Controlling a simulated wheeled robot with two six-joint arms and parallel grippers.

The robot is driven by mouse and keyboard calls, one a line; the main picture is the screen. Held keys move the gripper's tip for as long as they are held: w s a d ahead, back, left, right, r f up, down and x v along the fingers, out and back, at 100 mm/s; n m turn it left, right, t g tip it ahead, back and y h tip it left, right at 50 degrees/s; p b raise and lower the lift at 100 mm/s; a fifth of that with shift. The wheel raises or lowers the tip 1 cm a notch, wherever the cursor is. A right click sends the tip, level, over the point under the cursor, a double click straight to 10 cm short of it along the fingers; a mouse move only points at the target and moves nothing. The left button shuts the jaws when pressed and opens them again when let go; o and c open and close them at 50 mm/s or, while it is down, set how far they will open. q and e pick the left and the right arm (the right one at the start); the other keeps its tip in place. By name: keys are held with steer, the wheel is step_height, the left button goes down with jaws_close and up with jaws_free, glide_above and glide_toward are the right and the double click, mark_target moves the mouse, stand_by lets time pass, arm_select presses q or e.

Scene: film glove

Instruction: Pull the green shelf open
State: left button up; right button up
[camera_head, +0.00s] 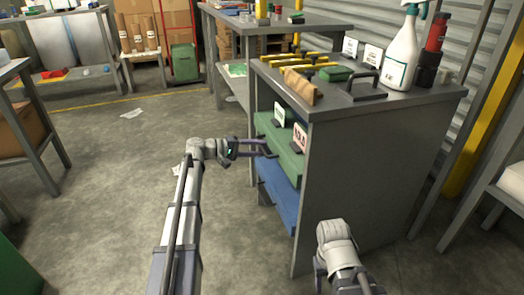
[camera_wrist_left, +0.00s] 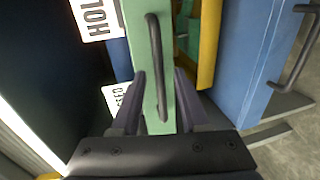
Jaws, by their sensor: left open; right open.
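The green shelf (camera_head: 284,158) is a drawer front in the left face of the grey cabinet (camera_head: 375,165), above a blue drawer (camera_head: 277,190). My left gripper (camera_head: 270,148) is open at the green front. In the left wrist view, the green front (camera_wrist_left: 158,100) carries a dark bar handle (camera_wrist_left: 156,60). The open fingers of my left gripper (camera_wrist_left: 157,108) lie on either side of the handle's lower end, apart from it as far as I can tell. My right gripper (camera_head: 339,282) is open and low in front of the cabinet, away from the shelf, partly cut off.
A spray bottle (camera_head: 402,55), a dark handle (camera_head: 365,86) and tools are on the cabinet top. The floor (camera_head: 110,190) to the left is mostly clear.

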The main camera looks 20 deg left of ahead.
arm_select(q)
steer(key=shift+x, duration=0.8)
jaws_close()
stand_by(1.0)
